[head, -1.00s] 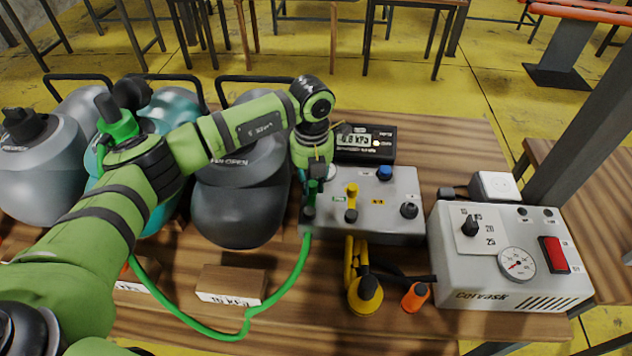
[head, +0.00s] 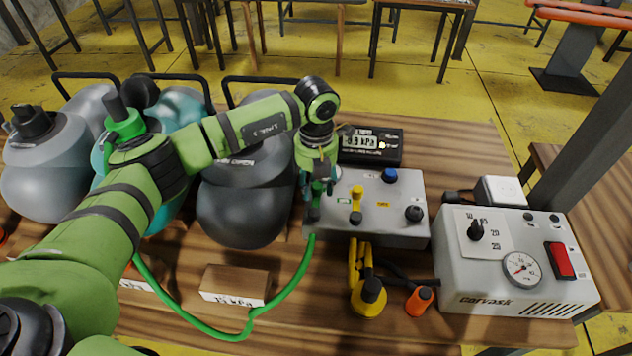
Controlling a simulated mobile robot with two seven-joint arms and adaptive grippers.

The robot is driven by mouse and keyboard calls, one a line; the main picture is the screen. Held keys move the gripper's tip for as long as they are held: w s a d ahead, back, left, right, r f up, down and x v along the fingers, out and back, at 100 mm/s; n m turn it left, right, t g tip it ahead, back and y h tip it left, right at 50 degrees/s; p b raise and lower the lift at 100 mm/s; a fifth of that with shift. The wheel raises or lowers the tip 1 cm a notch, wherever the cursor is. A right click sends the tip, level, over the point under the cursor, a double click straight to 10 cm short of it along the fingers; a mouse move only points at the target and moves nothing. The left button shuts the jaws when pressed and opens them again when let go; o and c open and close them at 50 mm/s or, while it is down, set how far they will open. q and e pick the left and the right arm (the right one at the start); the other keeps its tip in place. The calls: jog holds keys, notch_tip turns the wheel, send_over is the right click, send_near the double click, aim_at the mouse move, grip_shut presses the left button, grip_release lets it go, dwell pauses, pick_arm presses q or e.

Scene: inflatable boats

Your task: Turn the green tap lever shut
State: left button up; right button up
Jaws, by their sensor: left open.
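The grey tap box (head: 385,225) lies in the middle of the table. Its yellow lever (head: 356,205), blue knob (head: 390,175) and black knob (head: 414,213) show clearly. The green lever's place is at the box's left end, above the green hose (head: 292,285); my gripper covers it, and I cannot tell its angle. My left gripper (head: 317,195) points down at that end with open fingers. Whether it touches the lever is unclear. My right gripper is not in view.
A pressure display (head: 370,146) is behind the box. A pump unit (head: 515,262) stands at the right. Yellow (head: 369,297) and orange (head: 419,299) fittings and a wooden block (head: 235,285) lie in front.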

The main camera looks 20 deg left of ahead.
aim_at(316, 185)
pick_arm(q)
notch_tip(316, 185, up, 12)
dwell(0.4)
jog(key=shift+f, duration=0.1)
dwell(0.3)
